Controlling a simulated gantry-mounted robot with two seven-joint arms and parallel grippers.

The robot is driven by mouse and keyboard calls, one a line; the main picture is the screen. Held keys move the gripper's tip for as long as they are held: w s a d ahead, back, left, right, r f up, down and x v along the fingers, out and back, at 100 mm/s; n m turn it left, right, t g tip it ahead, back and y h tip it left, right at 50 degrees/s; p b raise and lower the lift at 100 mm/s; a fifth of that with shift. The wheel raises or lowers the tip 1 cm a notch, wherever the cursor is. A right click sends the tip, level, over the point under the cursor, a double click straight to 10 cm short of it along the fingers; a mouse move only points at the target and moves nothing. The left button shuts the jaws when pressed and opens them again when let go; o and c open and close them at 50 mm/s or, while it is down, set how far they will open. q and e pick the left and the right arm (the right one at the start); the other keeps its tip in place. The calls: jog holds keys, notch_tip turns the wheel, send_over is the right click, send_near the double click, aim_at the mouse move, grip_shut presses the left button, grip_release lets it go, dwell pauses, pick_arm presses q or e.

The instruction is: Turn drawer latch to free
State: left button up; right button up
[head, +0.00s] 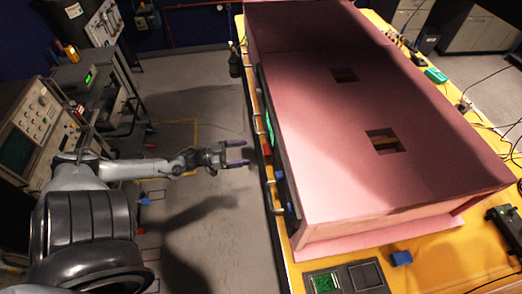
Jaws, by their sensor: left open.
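My left gripper (238,154) reaches in from the left over the floor, its two purple fingers spread apart and empty. It is short of the front face of the pink foam enclosure (330,130), with a gap between the fingertips and the face. The dark front panel (275,150) is seen almost edge-on. It carries a green part (270,128), small copper-coloured handles and a blue part (289,208). I cannot tell which part is the drawer latch, or how it is turned. My right gripper is not in view.
The enclosure stands on a yellow-topped table (440,258). A green circuit board (324,283) and a blue block (401,258) lie at its near end. Instruments (30,130) stand at the left. The floor between them and the table is mostly open.

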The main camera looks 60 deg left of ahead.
aim_at(269, 149)
pick_arm(q)
jog(key=x, duration=0.7)
jog(key=shift+w, duration=0.1)
jog(key=c, duration=1.1)
jog(key=shift+o, duration=0.2)
